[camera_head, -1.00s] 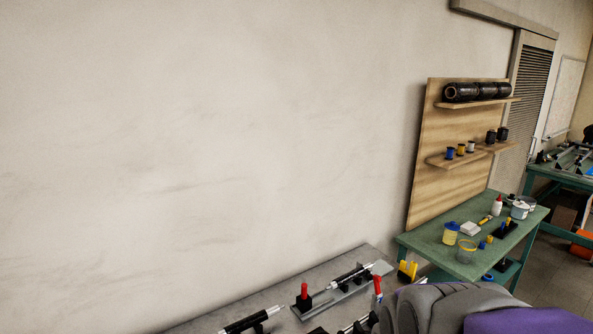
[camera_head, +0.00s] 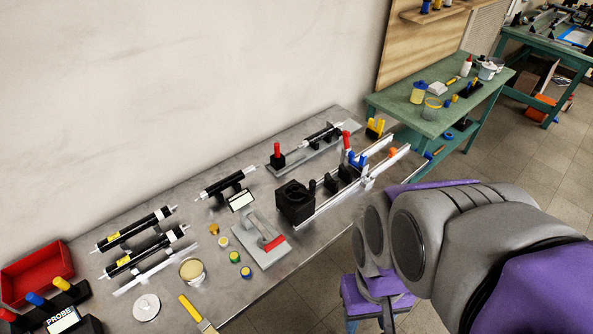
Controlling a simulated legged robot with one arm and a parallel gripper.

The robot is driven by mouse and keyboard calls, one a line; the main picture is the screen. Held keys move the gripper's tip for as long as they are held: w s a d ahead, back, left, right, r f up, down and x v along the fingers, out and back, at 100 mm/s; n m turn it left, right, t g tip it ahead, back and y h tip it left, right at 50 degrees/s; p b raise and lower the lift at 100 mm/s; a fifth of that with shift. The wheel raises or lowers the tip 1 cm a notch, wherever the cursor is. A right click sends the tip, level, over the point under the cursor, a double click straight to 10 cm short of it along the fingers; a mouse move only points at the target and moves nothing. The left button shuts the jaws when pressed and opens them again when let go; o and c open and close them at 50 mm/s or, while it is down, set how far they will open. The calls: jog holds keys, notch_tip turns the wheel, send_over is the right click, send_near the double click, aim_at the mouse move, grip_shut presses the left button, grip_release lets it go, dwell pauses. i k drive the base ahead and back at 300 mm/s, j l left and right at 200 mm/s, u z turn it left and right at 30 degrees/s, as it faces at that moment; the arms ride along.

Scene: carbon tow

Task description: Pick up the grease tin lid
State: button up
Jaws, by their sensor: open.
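A round, flat, silvery lid with a small mark at its centre (camera_head: 146,307) lies on the grey bench near the bottom of the head view. It looks like the grease tin lid. The open tin with pale yellow contents (camera_head: 192,270) stands to its upper right, apart from it. My arm's grey and purple links fill the lower right, beyond the bench's front edge. My gripper's fingertips do not show, and nothing of mine is near the lid.
A brush or spatula with a yellow handle (camera_head: 190,308) lies right of the lid. Black rollers (camera_head: 145,250) lie behind it. A red bin (camera_head: 38,272) and a probe unit (camera_head: 62,322) stand left. Small pots, a clamp plate (camera_head: 257,245) and rail fixtures are farther right.

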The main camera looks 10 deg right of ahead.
aim_at(146, 306)
jog(key=i+j+z, duration=0.4)
jog(key=i+j, duration=0.15)
jog(key=j, duration=0.3)
jog(key=u, duration=0.4)
jog(key=k+j+u, duration=0.1)
jog(key=u, duration=0.25)
jog(key=j+u, duration=0.15)
jog(key=u, duration=0.25)
jog(key=k+j+u, duration=0.1)
jog(key=u, duration=0.25)
